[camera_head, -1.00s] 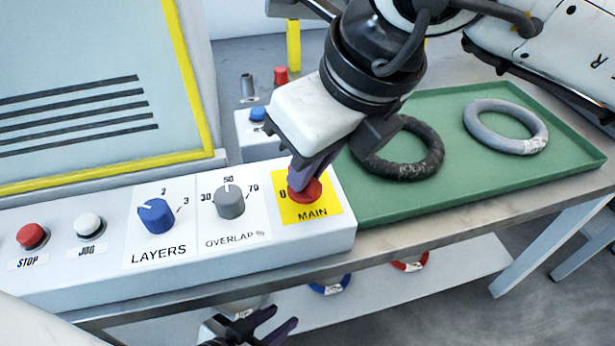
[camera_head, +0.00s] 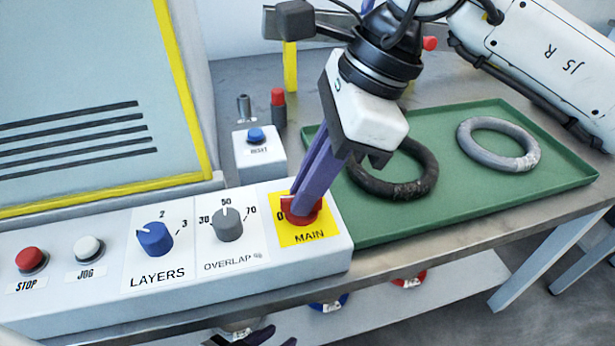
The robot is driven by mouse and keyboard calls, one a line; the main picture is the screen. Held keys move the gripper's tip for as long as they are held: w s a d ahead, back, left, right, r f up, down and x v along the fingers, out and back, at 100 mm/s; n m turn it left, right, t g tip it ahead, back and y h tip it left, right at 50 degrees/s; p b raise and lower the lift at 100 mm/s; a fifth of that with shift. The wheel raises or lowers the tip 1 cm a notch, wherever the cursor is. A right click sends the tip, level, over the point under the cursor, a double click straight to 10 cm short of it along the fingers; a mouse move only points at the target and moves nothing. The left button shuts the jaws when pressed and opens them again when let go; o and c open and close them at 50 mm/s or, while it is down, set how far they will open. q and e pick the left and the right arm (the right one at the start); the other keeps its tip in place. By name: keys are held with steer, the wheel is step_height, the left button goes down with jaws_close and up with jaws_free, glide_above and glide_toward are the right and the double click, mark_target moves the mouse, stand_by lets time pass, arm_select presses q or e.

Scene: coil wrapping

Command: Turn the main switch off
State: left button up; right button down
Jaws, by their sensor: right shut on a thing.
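The red main switch (camera_head: 301,216) sits on a yellow plate (camera_head: 323,229) marked MAIN at the right end of the white control panel. A "0" mark shows at its left. My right gripper (camera_head: 304,208) reaches down from above with its purple fingers shut on the switch's knob. The fingers hide much of the knob. A bit of red and white shows at its upper left, but I cannot tell its exact setting. My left gripper (camera_head: 278,338) is at the bottom edge, below the panel, mostly cut off. Its visible fingertips are apart and hold nothing.
Left of the switch are the grey overlap knob (camera_head: 228,226), blue layers knob (camera_head: 155,239), white jog button (camera_head: 89,249) and red stop button (camera_head: 31,260). Behind is a reset box (camera_head: 260,160). A green tray (camera_head: 468,208) holds a black ring (camera_head: 425,183) and grey ring (camera_head: 525,162).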

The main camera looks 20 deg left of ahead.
steer(key=shift+r+n, duration=0.15)
steer(key=shift+n, duration=0.45)
arm_select(q)
steer(key=shift+a+r+p, duration=0.1)
steer(key=shift+r+p, duration=0.05)
steer(key=shift+p, duration=0.25)
arm_select(e)
steer(key=shift+w+n+g, duration=0.1)
steer(key=shift+n+g, duration=0.3)
steer(key=shift+n, duration=0.1)
arm_select(q)
steer(key=shift+w+r, duration=0.1)
arm_select(e)
steer(key=c, duration=1.8)
jaws_free()
arm_select(q)
steer(key=shift+a+r+p, duration=0.2)
steer(key=shift+r+p, duration=0.05)
steer(key=shift+p, duration=0.6)
arm_select(e)
steer(key=v, duration=1)
steer(key=shift+a+r, duration=0.15)
steer(key=shift+a, duration=0.05)
